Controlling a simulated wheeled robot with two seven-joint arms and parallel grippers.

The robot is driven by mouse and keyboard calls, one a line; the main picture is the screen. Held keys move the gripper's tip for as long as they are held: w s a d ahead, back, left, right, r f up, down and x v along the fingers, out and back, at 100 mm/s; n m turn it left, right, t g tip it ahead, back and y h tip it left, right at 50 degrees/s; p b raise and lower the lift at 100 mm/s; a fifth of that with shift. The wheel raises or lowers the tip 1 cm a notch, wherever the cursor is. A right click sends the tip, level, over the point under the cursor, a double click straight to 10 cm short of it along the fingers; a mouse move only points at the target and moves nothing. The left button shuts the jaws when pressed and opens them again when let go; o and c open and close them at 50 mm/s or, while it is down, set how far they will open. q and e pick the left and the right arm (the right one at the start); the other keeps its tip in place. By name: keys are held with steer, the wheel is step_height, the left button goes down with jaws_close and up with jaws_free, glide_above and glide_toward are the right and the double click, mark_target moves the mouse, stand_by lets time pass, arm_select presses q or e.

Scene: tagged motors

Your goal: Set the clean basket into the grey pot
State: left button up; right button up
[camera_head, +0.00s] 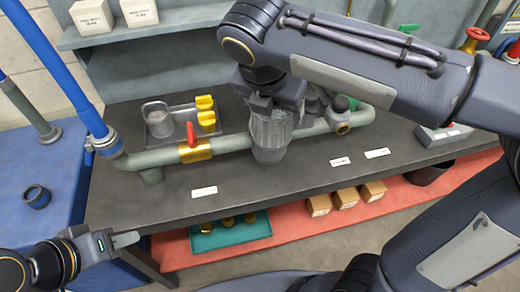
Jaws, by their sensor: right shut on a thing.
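My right gripper (277,100) is above the pipe run on the bench, pointing down. It is shut on a pale, ribbed mesh basket (270,129), whose top is partly hidden by the fingers. The basket is upright, over the grey pot (270,156) on the pipe. Its lower end meets the pot's mouth, but I cannot tell how deep it sits. Another mesh basket (158,122) with greyish contents stands in a metal tray at the back left. My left gripper (128,240) is low at the left, off the bench's front edge, holding nothing visible; its finger gap is unclear.
A grey pipe (235,143) with a red-handled brass valve (193,146) crosses the bench (240,182). Small boxes (345,198) and a teal tray (232,238) sit on the red lower shelf. The front bench top is mostly clear.

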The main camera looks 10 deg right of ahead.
steer(key=w+d+f, duration=0.3)
steer(key=w+f, duration=1)
steer(key=shift+w, duration=0.15)
steer(key=shift+d+f, duration=0.1)
steer(key=shift+f, duration=0.35)
steer(key=shift+f, duration=0.25)
steer(key=o, duration=0.8)
steer(key=shift+c, duration=0.2)
steer(key=shift+r, duration=0.1)
